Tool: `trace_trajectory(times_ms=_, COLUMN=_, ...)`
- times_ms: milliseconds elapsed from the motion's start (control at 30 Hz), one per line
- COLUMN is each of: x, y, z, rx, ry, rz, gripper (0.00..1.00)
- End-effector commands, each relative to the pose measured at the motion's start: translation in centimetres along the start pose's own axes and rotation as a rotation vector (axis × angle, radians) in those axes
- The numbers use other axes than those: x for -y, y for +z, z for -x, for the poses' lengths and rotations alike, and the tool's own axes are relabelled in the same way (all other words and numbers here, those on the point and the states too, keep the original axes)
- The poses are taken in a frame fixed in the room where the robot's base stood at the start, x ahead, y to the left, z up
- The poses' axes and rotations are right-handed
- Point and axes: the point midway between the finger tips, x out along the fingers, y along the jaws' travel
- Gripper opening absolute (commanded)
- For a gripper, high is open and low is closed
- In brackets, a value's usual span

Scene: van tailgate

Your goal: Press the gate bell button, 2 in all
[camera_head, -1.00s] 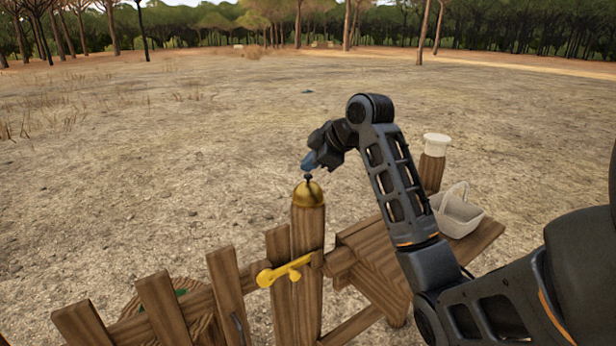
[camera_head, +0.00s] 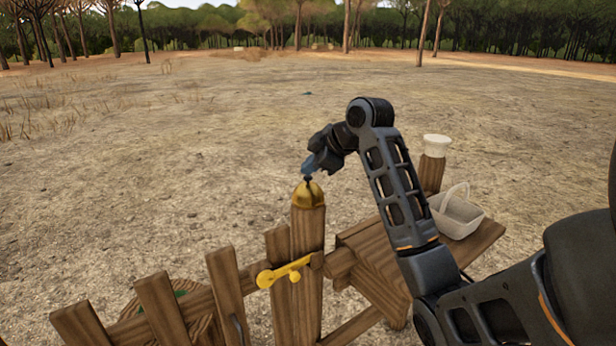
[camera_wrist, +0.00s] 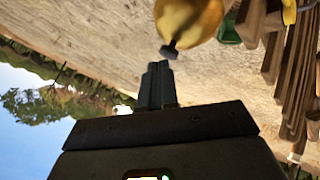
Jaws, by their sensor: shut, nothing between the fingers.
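The gate bell is a gold dome (camera_head: 307,196) on top of a wooden gate post (camera_head: 307,240), with a small dark button (camera_head: 308,179) on its top. My gripper (camera_head: 309,170) is right above the button, pointing down and shut with nothing in it. In the wrist view the dome (camera_wrist: 188,18) is at the top, and the dark button (camera_wrist: 169,50) is just off the shut fingertips (camera_wrist: 158,66). The gap there looks very small; I cannot tell for certain whether they touch.
A yellow latch (camera_head: 284,272) sits on the gate, with wooden pickets (camera_head: 160,310) to the left. A wooden bench (camera_head: 375,260) at the right holds a pale basket (camera_head: 458,215). A post with a white top (camera_head: 437,145) stands behind it. Open ground lies beyond.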

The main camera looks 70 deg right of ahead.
Motion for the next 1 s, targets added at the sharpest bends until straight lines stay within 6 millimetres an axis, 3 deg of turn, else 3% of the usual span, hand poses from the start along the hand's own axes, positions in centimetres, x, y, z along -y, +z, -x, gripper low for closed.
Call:
trace_trajectory(times_ms=700, x=0.2, y=0.2, z=-0.3, rx=0.0, ry=-0.001, rz=0.0, gripper=0.0)
trace_trajectory(times_ms=1000, x=-0.4, y=-0.5, z=0.6, rx=0.0, ry=-0.001, rz=0.001, gripper=0.0)
